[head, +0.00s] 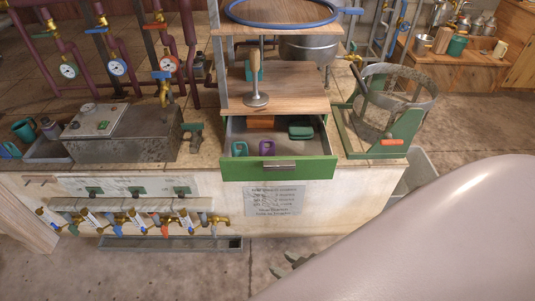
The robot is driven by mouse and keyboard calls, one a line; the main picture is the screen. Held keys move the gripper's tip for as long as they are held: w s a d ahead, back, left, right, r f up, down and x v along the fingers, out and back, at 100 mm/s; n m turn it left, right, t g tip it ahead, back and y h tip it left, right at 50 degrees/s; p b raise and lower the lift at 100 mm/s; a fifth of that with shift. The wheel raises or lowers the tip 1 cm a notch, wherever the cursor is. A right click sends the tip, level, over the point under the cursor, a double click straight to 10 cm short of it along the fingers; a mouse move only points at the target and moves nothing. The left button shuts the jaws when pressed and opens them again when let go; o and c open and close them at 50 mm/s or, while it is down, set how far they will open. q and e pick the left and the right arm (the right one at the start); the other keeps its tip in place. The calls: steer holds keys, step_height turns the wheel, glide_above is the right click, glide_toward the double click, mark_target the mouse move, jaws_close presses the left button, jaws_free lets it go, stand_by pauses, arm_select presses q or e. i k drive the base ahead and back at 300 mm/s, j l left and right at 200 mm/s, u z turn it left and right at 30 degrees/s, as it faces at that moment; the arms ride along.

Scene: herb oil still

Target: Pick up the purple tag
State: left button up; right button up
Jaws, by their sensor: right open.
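My left gripper is not in view.
The drawer also holds an orange block (261,122) and a green case (300,130). A metal handle (279,165) sticks out from its front. Several brass taps (165,222) line the counter front at left. A green-framed metal stand (385,125) is to the right.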

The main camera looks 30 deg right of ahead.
mark_target(263, 152)
steer(key=k+l+z, duration=0.1)
steer(key=l, duration=0.85)
steer(key=k+l+z, duration=0.1)
steer(key=l, duration=0.8)
